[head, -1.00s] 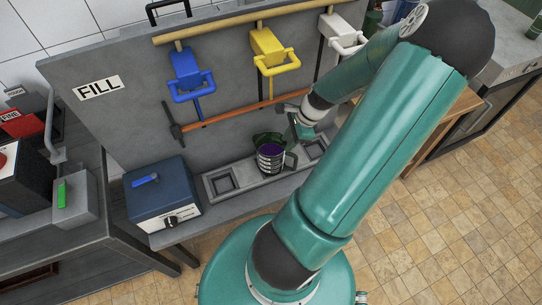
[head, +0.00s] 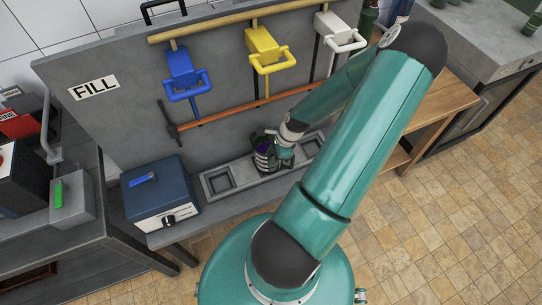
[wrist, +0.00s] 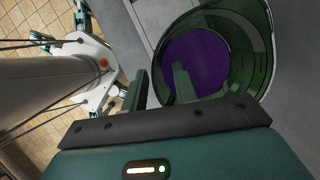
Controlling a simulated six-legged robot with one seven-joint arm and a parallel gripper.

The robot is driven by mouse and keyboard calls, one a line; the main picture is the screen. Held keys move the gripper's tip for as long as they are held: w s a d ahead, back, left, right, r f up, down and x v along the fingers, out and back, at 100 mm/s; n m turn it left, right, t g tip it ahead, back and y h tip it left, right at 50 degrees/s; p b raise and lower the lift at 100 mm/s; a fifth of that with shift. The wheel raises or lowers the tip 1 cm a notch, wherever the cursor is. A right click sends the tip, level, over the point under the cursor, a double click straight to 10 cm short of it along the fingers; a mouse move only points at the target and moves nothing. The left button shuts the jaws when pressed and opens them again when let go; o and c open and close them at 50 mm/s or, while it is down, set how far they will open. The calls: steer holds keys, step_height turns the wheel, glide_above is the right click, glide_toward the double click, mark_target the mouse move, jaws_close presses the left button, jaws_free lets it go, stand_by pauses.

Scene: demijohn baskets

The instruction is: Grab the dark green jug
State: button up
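The dark green jug (head: 262,137) stands on the grey bench below the valves, with purple contents and a pale banded side. In the wrist view, the jug (wrist: 250,80) fills the upper right, and I look down into its round mouth at the purple surface (wrist: 205,50). My gripper (head: 279,158) is low at the jug's right side in the head view. In the wrist view, my gripper (wrist: 160,88) has its fingers apart. One finger overlaps the jug's mouth and the other is outside its left edge. I cannot tell whether either touches. The jug's handle is hidden.
A blue box (head: 160,190) stands left of the jug. Blue (head: 184,72), yellow (head: 265,50) and white (head: 338,32) valves hang above on a grey panel (head: 125,110). A recessed tray (head: 240,180) runs along the bench. A wooden table (head: 445,100) stands at right.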

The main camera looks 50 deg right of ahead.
steer(key=shift+c, duration=0.2)
jaws_close()
stand_by(1.1)
